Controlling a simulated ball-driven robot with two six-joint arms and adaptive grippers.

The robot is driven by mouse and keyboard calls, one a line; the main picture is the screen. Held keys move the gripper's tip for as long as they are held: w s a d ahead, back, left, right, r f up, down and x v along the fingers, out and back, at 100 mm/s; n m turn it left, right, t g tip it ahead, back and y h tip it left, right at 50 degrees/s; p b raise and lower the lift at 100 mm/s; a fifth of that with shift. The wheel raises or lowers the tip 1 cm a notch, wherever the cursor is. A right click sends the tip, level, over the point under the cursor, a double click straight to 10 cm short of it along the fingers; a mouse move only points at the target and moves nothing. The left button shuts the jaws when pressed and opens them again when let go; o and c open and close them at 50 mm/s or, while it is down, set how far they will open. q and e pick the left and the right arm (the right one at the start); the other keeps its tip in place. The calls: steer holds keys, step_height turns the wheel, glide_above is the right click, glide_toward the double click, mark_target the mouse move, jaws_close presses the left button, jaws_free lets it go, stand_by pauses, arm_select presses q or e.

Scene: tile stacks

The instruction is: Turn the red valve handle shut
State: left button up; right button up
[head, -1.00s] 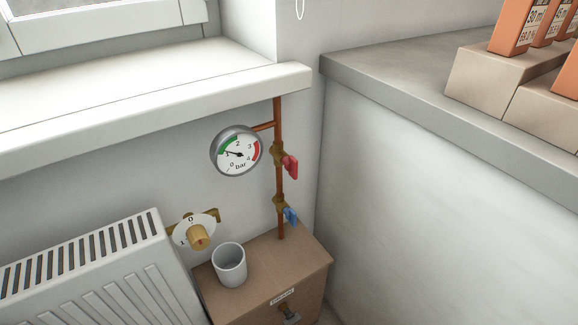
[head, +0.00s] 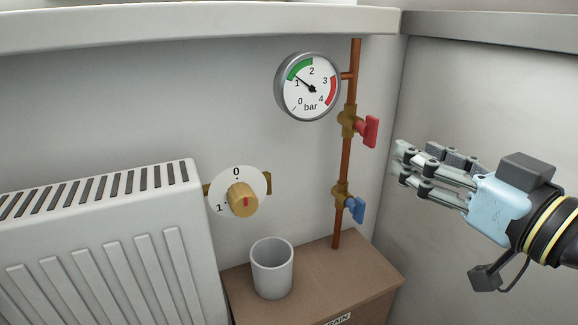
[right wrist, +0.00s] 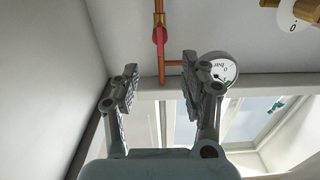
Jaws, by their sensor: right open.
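The red valve handle (head: 371,132) sits on a brass valve body (head: 347,121) on the vertical copper pipe (head: 346,165). It sticks out to the right of the pipe and points towards the room. In the right wrist view the red handle (right wrist: 159,36) shows above and between my fingers, beyond their tips. My right gripper (head: 398,166) is open and empty, to the right of the handle and a little lower, apart from it. It also shows open in the right wrist view (right wrist: 160,68). My left gripper is not in view.
A blue valve handle (head: 355,209) is lower on the same pipe. A pressure gauge (head: 308,87) reads a little above 1 bar. A dial knob (head: 243,200), radiator (head: 110,245) and white cup (head: 272,268) on a brown box (head: 335,275) are left and below. A sill (head: 200,24) overhangs above.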

mark_target(376, 133)
steer(key=b+x, duration=0.1)
steer(key=x, duration=0.8)
steer(key=shift+w+a, duration=0.1)
steer(key=shift+w, duration=0.2)
steer(key=shift+w+a, duration=0.2)
steer(key=shift+w, duration=0.25)
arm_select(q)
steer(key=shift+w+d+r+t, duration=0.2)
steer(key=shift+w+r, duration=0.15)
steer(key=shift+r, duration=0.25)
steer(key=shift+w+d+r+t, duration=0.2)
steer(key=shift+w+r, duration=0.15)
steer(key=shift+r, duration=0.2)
arm_select(e)
jaws_close()
